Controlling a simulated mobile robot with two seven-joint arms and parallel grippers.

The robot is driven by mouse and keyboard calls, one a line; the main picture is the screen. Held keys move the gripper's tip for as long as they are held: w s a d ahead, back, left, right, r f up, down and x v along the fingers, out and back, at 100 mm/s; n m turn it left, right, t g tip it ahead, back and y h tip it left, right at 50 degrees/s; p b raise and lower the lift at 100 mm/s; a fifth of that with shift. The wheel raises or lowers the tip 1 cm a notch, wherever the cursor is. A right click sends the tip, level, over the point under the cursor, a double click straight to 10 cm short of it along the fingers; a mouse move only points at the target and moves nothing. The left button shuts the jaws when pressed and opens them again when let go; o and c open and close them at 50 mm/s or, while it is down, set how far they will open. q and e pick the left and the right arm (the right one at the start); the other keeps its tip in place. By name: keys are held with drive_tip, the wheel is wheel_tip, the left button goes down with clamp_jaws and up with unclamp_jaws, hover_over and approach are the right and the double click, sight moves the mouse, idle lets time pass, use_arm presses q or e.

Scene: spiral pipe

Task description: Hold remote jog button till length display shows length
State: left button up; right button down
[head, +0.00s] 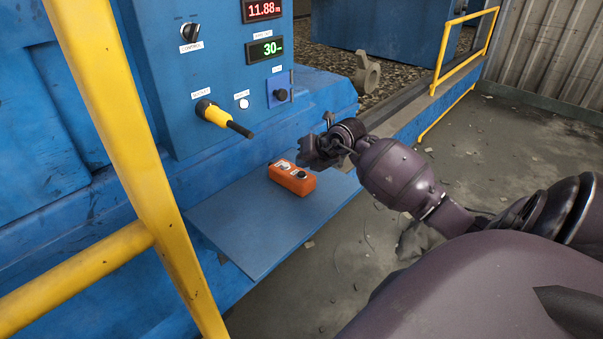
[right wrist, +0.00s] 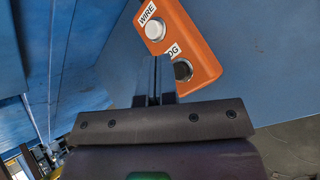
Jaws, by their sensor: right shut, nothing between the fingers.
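The orange remote (head: 292,178) lies on the blue shelf below the control panel. In the right wrist view the remote (right wrist: 206,57) shows a white button (right wrist: 154,29) labelled WIRE and a dark button (right wrist: 183,69) whose label is partly hidden, ending in "OG". My right gripper (head: 308,152) is shut and empty, just above the far right side of the remote. In the right wrist view its fingertips (right wrist: 153,62) are beside the dark button; I cannot tell whether they touch the remote. A red display (head: 262,9) reads 11.88 and a green display (head: 265,49) reads 30. My left gripper is not in view.
The blue panel also has a black control knob (head: 190,32), a yellow-and-black handle (head: 222,119) jutting out over the shelf, and a small white button (head: 243,103). A yellow railing (head: 137,170) stands in front at left. The shelf's front part (head: 240,235) is clear.

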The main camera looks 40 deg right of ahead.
drive_tip(key=shift+f, duration=0.45)
drive_tip(key=shift+f, duration=0.4)
idle(7.2)
